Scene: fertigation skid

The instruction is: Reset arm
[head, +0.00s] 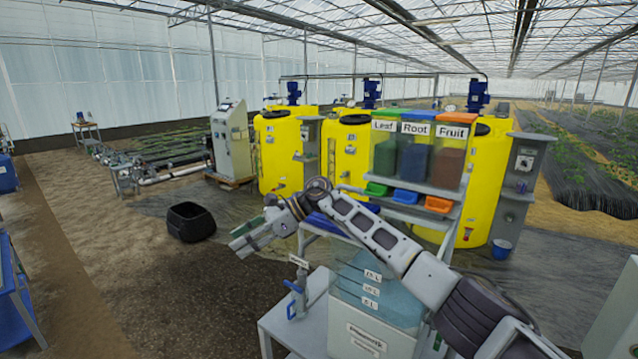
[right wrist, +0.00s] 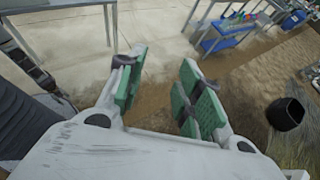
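My right arm (head: 375,235) comes in from the lower right of the head view and reaches left across the scene. My right gripper (head: 242,241) is at its end, above the dark ground and in front of the black bin. In the right wrist view the right gripper (right wrist: 160,92) has its two green-padded fingers apart, with a clear gap and nothing between them. My left gripper does not show in either view.
A clear tank (head: 380,290) on a grey stand sits below my right arm. Labelled dispensers (head: 418,148) and yellow tanks (head: 283,150) stand behind it. A black bin (head: 190,222) is on the ground. Blue-shelved tables (right wrist: 222,42) stand further off. Ground at left is open.

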